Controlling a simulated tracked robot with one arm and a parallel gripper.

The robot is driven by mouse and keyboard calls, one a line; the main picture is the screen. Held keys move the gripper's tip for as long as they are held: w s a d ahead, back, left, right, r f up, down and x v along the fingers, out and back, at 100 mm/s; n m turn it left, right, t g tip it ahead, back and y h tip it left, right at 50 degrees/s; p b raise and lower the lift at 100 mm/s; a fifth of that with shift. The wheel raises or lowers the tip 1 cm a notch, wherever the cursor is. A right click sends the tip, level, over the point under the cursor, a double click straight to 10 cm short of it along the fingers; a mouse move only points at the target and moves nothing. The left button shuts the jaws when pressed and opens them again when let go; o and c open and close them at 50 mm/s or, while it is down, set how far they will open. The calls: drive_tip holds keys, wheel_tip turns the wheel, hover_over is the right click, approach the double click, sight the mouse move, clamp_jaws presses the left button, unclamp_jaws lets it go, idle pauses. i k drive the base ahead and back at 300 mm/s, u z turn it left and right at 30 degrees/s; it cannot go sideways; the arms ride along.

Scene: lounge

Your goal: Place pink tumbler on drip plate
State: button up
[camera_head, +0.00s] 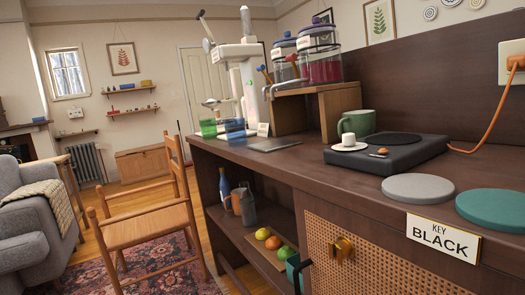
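I cannot make out a pink tumbler in this view. A green tumbler (207,126) and a blue tumbler (235,129) stand at the far left end of the dark counter, by a white lever machine (247,85). A flat dark plate (274,144) lies on the counter in front of the machine; I cannot tell whether it is the drip plate. My gripper (265,277) is at the bottom of the view, in front of the counter's lower shelf. Its dark fingers are spread apart, with nothing visible held between them.
Two lidded jars (322,66) stand on a wooden riser (345,100). A green mug (358,122), a black hotplate (400,155) with a small white cup, and two round mats (418,187) occupy the right. The shelf holds bottles and fruit. A wooden chair (140,228) stands left.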

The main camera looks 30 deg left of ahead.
sight(273, 143)
drive_tip(key=u, duration=0.05)
drive_tip(key=i, duration=1.15)
drive_tip(key=u, duration=0.55)
